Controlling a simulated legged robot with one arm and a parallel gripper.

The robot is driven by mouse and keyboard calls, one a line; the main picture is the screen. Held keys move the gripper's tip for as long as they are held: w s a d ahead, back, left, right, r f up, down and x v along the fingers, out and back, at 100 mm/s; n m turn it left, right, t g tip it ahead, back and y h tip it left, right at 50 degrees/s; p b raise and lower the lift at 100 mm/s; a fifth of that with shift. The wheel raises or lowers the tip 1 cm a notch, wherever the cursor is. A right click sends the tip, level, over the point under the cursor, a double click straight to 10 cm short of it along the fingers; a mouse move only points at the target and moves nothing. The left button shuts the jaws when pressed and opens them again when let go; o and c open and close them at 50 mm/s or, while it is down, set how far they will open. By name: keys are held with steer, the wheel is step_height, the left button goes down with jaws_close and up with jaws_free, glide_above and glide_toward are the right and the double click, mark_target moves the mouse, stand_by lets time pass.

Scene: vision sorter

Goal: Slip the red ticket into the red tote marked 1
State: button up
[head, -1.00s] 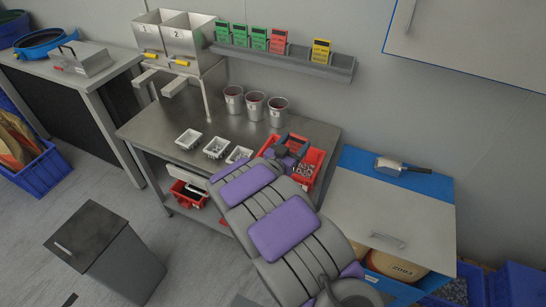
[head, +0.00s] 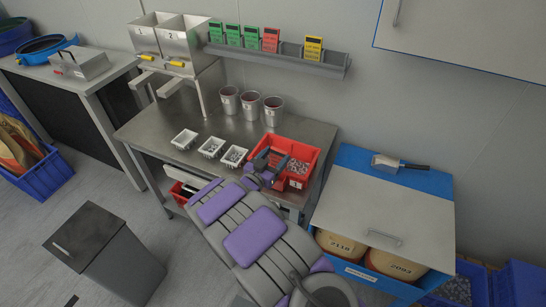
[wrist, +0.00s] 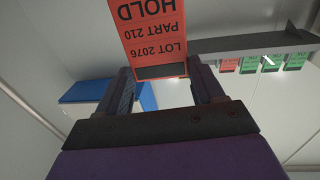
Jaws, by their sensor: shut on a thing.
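The red ticket (wrist: 152,35) is between my gripper's fingers (wrist: 162,80) in the wrist view; its print, upside down, reads HOLD, PART 210, LOT 2076. In the head view my gripper (head: 271,161) shows in front of the left part of a red tote (head: 313,156) on the metal bench. I cannot make out the ticket against the red there, nor tell the gripper's height over the tote.
Three white trays (head: 211,147) and three metal cups (head: 250,104) stand left of and behind the tote. A wall rack (head: 275,58) holds green, red and yellow tickets. More red shows on the lower shelf.

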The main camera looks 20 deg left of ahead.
mark_target(273, 164)
steer(key=f+b, duration=0.1)
steer(key=f, duration=0.1)
steer(key=f+b, duration=0.1)
steer(key=f, duration=0.1)
steer(key=shift+a, duration=0.4)
steer(key=shift+d+f, duration=0.1)
steer(key=shift+f, duration=0.15)
steer(key=shift+a+f, duration=0.4)
steer(key=shift+f, duration=0.1)
steer(key=shift+a+f, duration=0.4)
steer(key=shift+a, duration=0.35)
steer(key=shift+d+r, duration=0.25)
steer(key=shift+d, duration=0.65)
steer(key=shift+s+a+f, duration=0.1)
steer(key=shift+a+f, duration=0.05)
steer(key=shift+a, duration=0.65)
steer(key=shift+s+d+g+p, duration=0.15)
steer(key=shift+d+g+p, duration=0.2)
steer(key=shift+p, duration=0.3)
steer(key=shift+a, duration=0.1)
